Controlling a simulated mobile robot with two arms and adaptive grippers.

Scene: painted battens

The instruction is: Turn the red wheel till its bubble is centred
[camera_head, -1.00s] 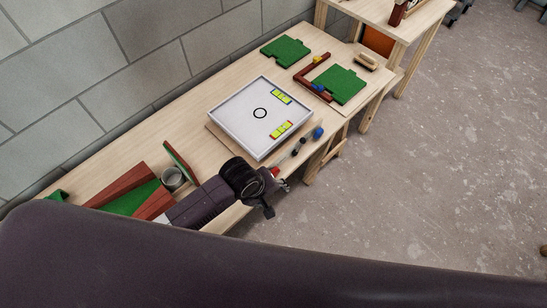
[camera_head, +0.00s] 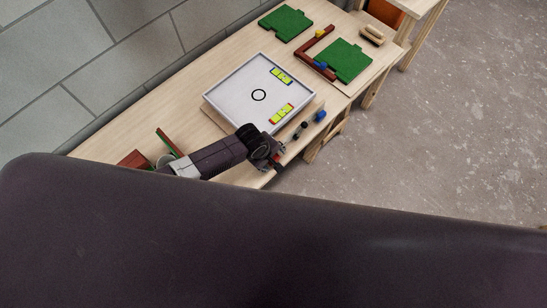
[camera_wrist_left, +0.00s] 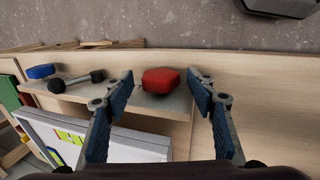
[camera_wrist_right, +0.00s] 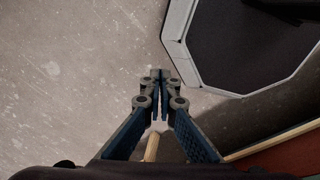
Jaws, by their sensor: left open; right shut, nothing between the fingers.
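The red wheel (camera_wrist_left: 160,80) is a faceted knob on the near side of the white tilt board; in the head view only a bit of red (camera_head: 278,158) shows beside my left gripper (camera_head: 272,160). In the left wrist view my open left gripper (camera_wrist_left: 160,86) has a finger on each side of the wheel, with gaps; contact cannot be told. The white board (camera_head: 224,112) carries a red-framed vial (camera_head: 282,114) and a blue-framed vial (camera_head: 281,76). Their bubbles are too small to place. My right gripper (camera_wrist_right: 160,78) is shut and empty above the floor.
A black knob (camera_head: 299,131) and a blue wheel (camera_head: 320,116) line the board's edge. Green panels (camera_head: 343,60) and a red-brown angle piece (camera_head: 313,45) lie farther along the bench. Red-brown and green pieces (camera_head: 134,159) stand at the left. Open floor lies right.

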